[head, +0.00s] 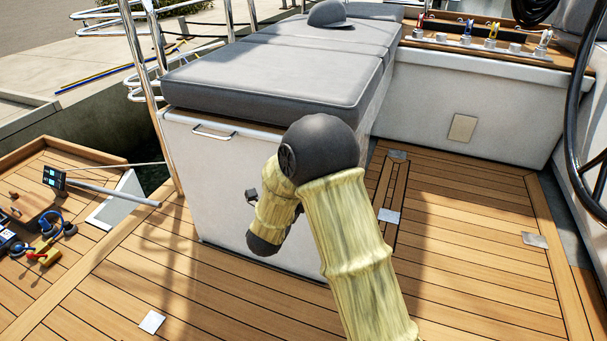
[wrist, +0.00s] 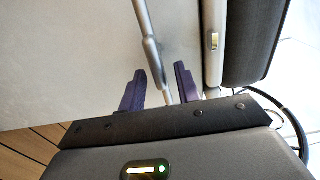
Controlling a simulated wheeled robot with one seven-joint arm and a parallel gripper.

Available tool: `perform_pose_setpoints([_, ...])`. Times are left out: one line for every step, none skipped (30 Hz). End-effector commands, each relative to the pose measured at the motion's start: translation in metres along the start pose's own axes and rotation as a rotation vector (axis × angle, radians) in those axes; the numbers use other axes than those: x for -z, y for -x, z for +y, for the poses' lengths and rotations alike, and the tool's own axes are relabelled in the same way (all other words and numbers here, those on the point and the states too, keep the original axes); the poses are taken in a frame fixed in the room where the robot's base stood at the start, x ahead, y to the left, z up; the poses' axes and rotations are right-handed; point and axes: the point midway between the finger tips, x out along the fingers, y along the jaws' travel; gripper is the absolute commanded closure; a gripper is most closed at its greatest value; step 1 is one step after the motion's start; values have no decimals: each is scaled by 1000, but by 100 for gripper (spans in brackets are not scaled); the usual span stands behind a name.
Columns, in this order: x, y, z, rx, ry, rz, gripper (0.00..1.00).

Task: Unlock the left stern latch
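My gripper (wrist: 161,80) is open in the wrist view, its two purple fingers apart. A grey metal bar (wrist: 149,40) with a thicker sleeve runs past the gap between them. I cannot tell its distance from the fingers. A small metal fitting (wrist: 213,40) sits on the white edge beside the dark cushion, beyond the right finger. It may be a latch, but I cannot tell which one. In the head view, a metal handle (head: 212,133) is on the white seat box (head: 215,185), and my arm hides much of the gripper.
Grey cushions (head: 275,70) top the box. Steel rails (head: 140,70) rise on its left. A wooden platform (head: 90,165) at left holds several small items. A steering wheel (head: 575,110) stands at far right.

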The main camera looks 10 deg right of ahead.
Motion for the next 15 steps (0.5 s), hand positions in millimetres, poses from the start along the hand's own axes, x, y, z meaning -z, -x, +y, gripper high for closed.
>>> perform_pose_setpoints([-1, 10, -3, -2, 2, -3, 67])
perform_pose_setpoints([-1, 16, -3, -3, 2, -4, 67])
perform_pose_setpoints([-2, 24, -3, -3, 3, -5, 67])
perform_pose_setpoints([-2, 30, -3, -4, 2, -5, 67])
perform_pose_setpoints([-1, 36, -3, -3, 3, -5, 67])
perform_pose_setpoints([-2, 44, -3, -3, 4, -5, 67])
perform_pose_setpoints([-1, 50, -2, -3, 3, -5, 67])
perform_pose_setpoints([-1, 56, -2, -4, 3, -5, 67])
perform_pose_setpoints([-1, 64, -3, -3, 4, -5, 67])
perform_pose_setpoints([-1, 71, -3, -3, 4, -6, 67])
perform_pose_setpoints([-2, 76, -2, -4, 2, -6, 67])
perform_pose_setpoints([-2, 84, -2, -3, 3, -5, 67])
perform_pose_setpoints([-2, 90, -2, -3, 3, -6, 67])
perform_pose_setpoints([-1, 96, -3, -3, 4, -5, 67])
perform_pose_setpoints([-2, 105, -2, -3, 3, -7, 67])
